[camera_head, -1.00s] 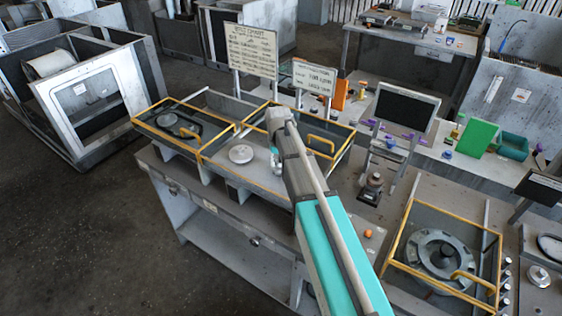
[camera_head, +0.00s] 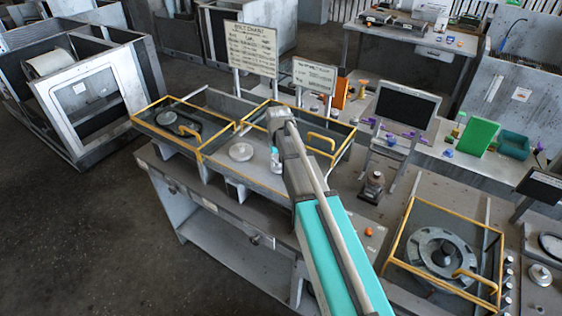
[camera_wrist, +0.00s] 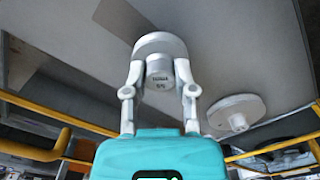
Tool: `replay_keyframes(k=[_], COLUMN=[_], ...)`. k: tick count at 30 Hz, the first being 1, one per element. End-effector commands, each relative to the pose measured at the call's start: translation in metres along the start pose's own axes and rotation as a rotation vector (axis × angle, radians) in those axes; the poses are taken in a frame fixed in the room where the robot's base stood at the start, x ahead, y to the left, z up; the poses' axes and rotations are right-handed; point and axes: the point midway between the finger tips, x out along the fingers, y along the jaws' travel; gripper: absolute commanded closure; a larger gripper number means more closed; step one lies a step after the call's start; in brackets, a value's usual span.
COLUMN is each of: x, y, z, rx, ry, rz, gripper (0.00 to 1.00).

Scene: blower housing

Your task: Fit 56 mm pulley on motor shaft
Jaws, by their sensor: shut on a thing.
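My gripper (camera_wrist: 160,80) is shut on a light grey round pulley (camera_wrist: 161,43). Its two fingers sit on either side of the pulley's hub, which bears small print that seems to end in 56. In the head view, my arm hides the held pulley and most of the gripper. A second light grey disc (camera_wrist: 240,112) with a small central boss is right of the gripper in the wrist view. A grey disc also lies in the middle yellow-railed bay in the head view (camera_head: 241,152). I cannot make out the motor shaft.
Yellow rails (camera_head: 202,158) edge the bays on the grey bench (camera_head: 213,200). A left bay holds a dark part (camera_head: 167,119). A right bay holds a large round housing (camera_head: 441,250). Two sign boards (camera_head: 251,50) stand behind. A dark-topped object (camera_head: 373,187) stands right of my arm.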

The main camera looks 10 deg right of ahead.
Motion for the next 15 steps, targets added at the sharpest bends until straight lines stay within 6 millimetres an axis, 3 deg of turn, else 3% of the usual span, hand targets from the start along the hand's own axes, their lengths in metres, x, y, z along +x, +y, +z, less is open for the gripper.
replay_keyframes(k=[15], x=[0.0094], y=[0.0004], z=[0.0], rx=[0.0], ry=[0.0], rz=[0.0], gripper=[1.0])
